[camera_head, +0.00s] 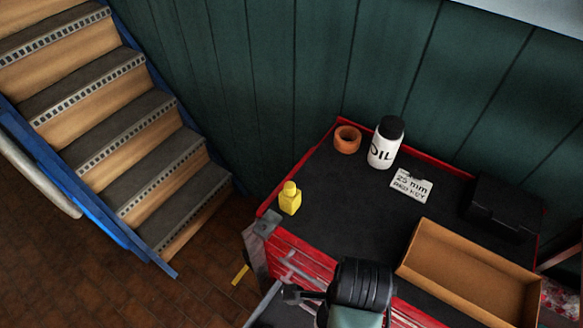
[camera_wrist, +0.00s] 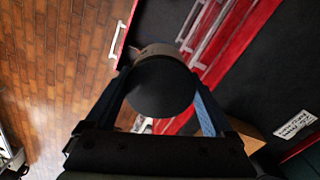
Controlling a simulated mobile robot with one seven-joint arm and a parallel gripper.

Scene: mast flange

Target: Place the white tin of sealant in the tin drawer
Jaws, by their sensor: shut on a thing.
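My gripper (camera_wrist: 160,78) is shut on a round tin (camera_wrist: 160,92) in the wrist view. In the head view my arm hides the gripper and tin.
The red tool cabinet (camera_head: 318,262) has a black top bearing an orange ring (camera_head: 347,139), an oil bottle (camera_head: 384,146), a yellow bottle (camera_head: 290,199), a label card (camera_head: 411,184), a black case (camera_head: 501,207) and an open cardboard box (camera_head: 465,282). Stairs (camera_head: 110,130) stand left; brick floor lies between.

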